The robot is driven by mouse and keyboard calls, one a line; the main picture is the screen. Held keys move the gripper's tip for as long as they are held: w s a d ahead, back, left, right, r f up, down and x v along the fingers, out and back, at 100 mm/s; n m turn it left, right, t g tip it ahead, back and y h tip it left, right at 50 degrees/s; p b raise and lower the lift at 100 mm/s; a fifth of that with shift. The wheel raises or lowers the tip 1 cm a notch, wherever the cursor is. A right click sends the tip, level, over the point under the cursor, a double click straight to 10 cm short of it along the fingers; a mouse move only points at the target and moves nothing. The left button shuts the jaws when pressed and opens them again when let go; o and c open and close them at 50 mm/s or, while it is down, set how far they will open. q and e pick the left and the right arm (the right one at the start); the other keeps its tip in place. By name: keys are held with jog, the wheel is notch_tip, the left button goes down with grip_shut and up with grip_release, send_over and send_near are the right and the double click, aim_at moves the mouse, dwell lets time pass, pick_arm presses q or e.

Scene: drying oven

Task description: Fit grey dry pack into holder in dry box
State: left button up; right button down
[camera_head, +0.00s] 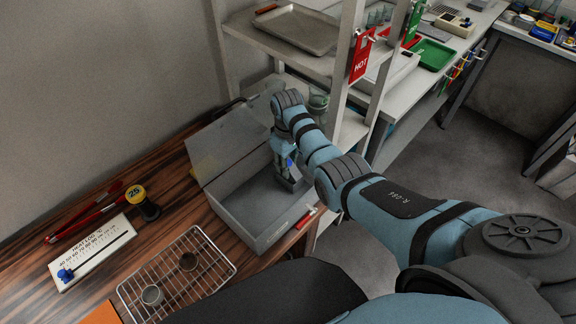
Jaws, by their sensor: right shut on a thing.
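The dry box (245,228) is a grey box standing open on the wooden bench, its lid (228,140) tilted up at the back left. My right gripper (288,171) points down into the right end of the box. It is shut on a small grey thing (291,184), which appears to be the grey dry pack, low in the box near its right wall. The fingers and arm cover much of it. I cannot make out the holder or whether the pack touches it. My left gripper is not in view.
A wire rack (178,276) with two small cups stands in front of the box. A heating log board (92,252), red tongs (85,218) and a yellow-topped timer (136,194) lie left. A shelf post (343,65) with a red HOT tag (361,58) stands close behind my right arm.

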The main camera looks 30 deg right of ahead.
notch_tip(320, 180, up, 19)
jog(key=p, duration=0.8)
jog(key=t+y, duration=0.2)
jog(key=t, duration=0.3)
send_over(291, 161)
jog(key=f, duration=0.9)
jog(key=shift+w+f+b, duration=0.3)
jog(key=shift+w+f, duration=0.1)
jog(key=shift+s+f+t, duration=0.35)
jog(key=shift+f+t, duration=0.35)
jog(key=shift+f, duration=0.15)
jog(key=shift+s+t+y, duration=0.5)
jog(key=shift+s+t, duration=0.55)
jog(key=shift+t, duration=0.15)
jog(key=shift+s+r+t, duration=0.2)
jog(key=shift+r+t, duration=0.05)
jog(key=shift+t, duration=0.05)
jog(key=shift+a, duration=0.1)
jog(key=shift+w, duration=0.15)
